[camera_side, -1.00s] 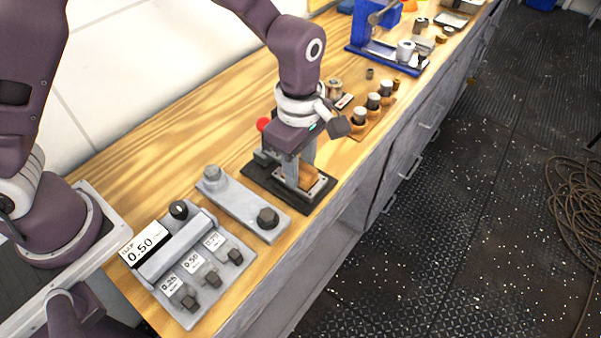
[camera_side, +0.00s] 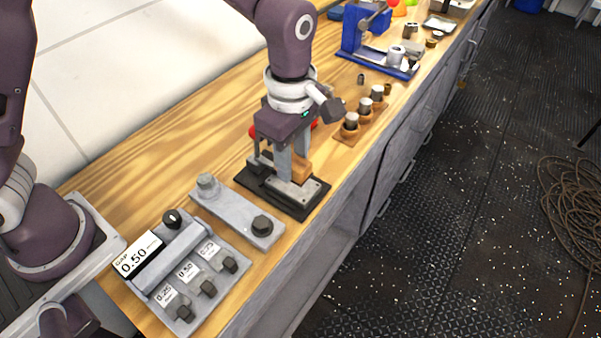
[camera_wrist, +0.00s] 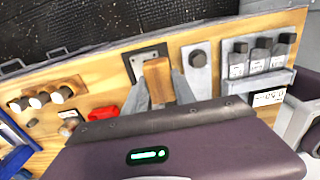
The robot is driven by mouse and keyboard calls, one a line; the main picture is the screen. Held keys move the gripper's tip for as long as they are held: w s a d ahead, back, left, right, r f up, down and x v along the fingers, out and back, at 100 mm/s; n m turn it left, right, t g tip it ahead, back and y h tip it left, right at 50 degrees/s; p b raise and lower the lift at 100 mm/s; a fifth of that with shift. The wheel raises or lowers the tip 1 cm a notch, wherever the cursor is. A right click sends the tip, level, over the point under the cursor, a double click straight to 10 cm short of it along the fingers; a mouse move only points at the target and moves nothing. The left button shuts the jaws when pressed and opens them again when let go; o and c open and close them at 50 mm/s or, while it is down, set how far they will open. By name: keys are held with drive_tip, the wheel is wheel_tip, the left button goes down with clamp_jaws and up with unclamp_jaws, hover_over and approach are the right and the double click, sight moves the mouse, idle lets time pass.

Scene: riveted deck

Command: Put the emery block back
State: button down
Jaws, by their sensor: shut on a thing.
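The emery block (camera_side: 301,168) is a small tan-brown block. My gripper (camera_side: 292,170) is shut on it and points down over a black base with a grey metal plate (camera_side: 300,197). In the wrist view the block (camera_wrist: 157,80) shows between my two grey fingers, in front of the dark-framed plate (camera_wrist: 134,64). The block appears a little above the plate, but its lower end is partly hidden by a finger, so I cannot tell the exact gap.
A grey bar with two knobs (camera_side: 236,212) and a gap-gauge panel (camera_side: 212,272) lie at the near left. Several capped pieces in a wooden holder (camera_side: 345,135) and a blue press (camera_side: 352,40) stand farther back. A red item (camera_wrist: 104,113) is close by.

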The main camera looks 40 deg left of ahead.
hover_over(327, 157)
drive_tip(key=f, duration=0.1)
wheel_tip(327, 157, down, 10)
drive_tip(key=shift+r, duration=0.1)
drive_tip(key=c, duration=1)
unclamp_jaws()
wheel_tip(327, 157, up, 12)
drive_tip(key=shift+r, duration=0.1)
